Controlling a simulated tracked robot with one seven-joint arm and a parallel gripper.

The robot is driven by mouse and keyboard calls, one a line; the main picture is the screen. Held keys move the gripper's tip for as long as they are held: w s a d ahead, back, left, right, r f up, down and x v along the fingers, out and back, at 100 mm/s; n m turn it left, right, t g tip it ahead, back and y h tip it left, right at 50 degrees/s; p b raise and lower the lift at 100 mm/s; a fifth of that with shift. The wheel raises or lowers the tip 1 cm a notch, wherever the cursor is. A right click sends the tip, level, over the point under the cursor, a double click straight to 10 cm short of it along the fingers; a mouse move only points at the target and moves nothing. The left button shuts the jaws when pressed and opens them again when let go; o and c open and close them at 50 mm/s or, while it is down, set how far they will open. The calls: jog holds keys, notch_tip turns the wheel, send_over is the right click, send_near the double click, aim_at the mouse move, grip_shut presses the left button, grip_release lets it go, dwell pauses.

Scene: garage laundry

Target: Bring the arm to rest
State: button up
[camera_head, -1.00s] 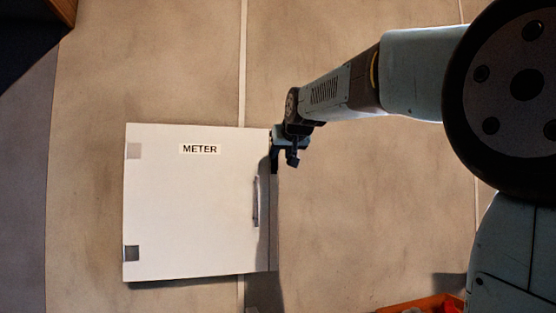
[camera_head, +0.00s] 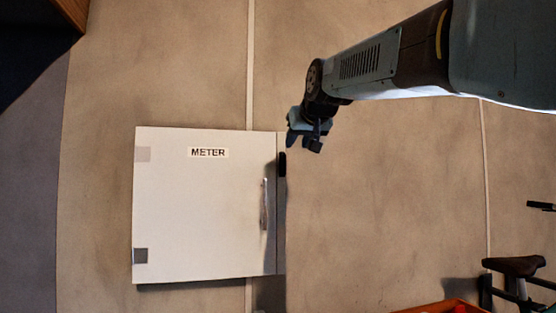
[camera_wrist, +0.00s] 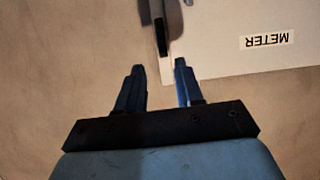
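My gripper (camera_head: 303,141) is in front of the wall, just right of the upper right corner of a white box labelled METER (camera_head: 200,220). In the wrist view my gripper (camera_wrist: 157,75) has its two fingers apart with nothing between them. The METER box also shows in the wrist view (camera_wrist: 235,62), upside down, beyond the fingertips. Its door looks shut in the head view, with a handle (camera_head: 264,205) near its right edge. My arm reaches in from the upper right.
An orange container (camera_head: 440,306) is at the bottom edge. A bicycle seat (camera_head: 515,266) and part of a bike are at the lower right. A wooden corner (camera_head: 72,10) is at the upper left. The wall between box and bike is clear.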

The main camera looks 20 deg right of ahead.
jog(key=shift+f, duration=0.1)
jog(key=s+f+g, duration=0.2)
jog(key=s+f, duration=0.6)
jog(key=f, duration=0.4)
jog(key=s+f+g, duration=0.3)
jog(key=s+f, duration=0.5)
jog(key=f, duration=0.5)
jog(key=s+f+g, duration=0.2)
jog(key=s+f, duration=0.6)
jog(key=f, duration=0.4)
jog(key=shift+a+f+g, duration=0.15)
jog(key=shift+f+g, duration=0.05)
jog(key=shift+g, duration=0.2)
jog(key=shift+c, duration=0.7)
